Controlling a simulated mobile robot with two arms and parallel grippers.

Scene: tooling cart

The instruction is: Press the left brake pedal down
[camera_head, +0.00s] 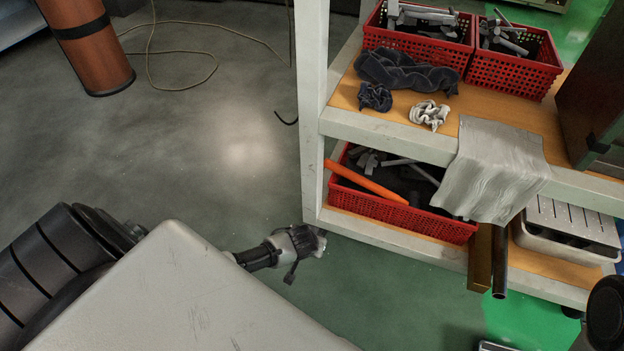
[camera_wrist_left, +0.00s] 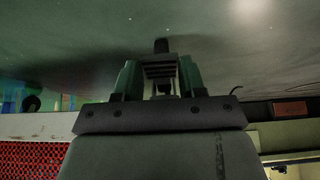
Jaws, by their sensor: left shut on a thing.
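My left gripper (camera_head: 319,241) is low over the floor, close to the lower left corner post of the cart. In the left wrist view my left gripper (camera_wrist_left: 160,76) points away from the camera with its jaws shut on a dark piece (camera_wrist_left: 160,46) between the fingers. I cannot tell from these views whether that piece is the left brake pedal. No pedal can be made out in the head view; the cart's lower shelf (camera_head: 386,224) hides what is under it.
Red crates (camera_head: 507,70) and cloths stand on the upper shelf. A red crate (camera_head: 395,215) with an orange-handled tool is on the lower shelf. Two bars (camera_head: 480,262) stick out at the front. A brown cylinder (camera_head: 92,50) stands at the back left. The floor left of the cart is mostly clear.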

